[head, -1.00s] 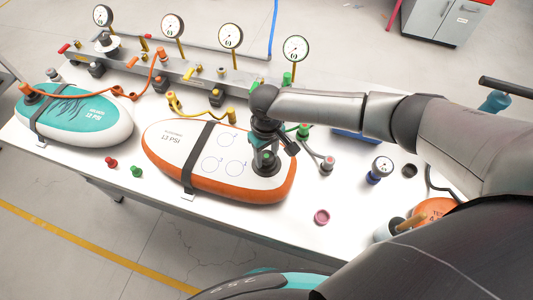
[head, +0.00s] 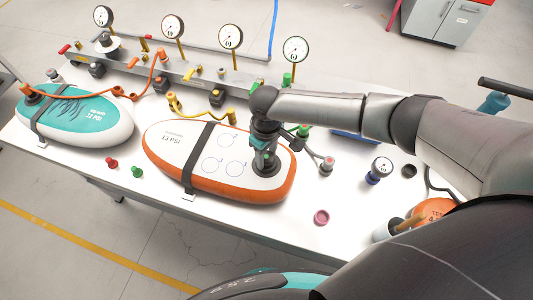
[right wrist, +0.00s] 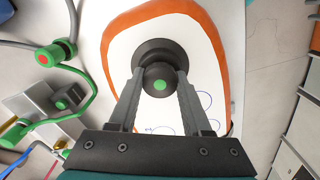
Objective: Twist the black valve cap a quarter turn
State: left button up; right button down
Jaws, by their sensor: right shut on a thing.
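The black valve cap (right wrist: 160,81) with a green dot on top sits in the dark round valve base on the orange-edged white board (head: 168,142). My right gripper (right wrist: 160,84) points down over the valve, with one finger on each side of the cap, shut on it. In the head view the right gripper (head: 265,160) hides most of the cap at the board's right end. My left gripper is not in either view.
A teal board (head: 78,122) lies strapped at the left of the white table. Gauges and a manifold rail (head: 140,72) stand behind. A pink cap (head: 321,217), a red cap (head: 111,162) and a green cap (head: 137,171) lie loose in front.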

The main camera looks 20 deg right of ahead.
aim_at(266, 156)
jog(key=shift+n, duration=1.3)
jog(key=n, duration=0.3)
jog(key=shift+n, duration=1)
jog(key=n, duration=0.5)
jog(key=shift+r+p, duration=0.15)
jog(key=shift+p, duration=0.15)
jog(key=shift+r+p, duration=1.6)
jog(key=shift+p, duration=0.2)
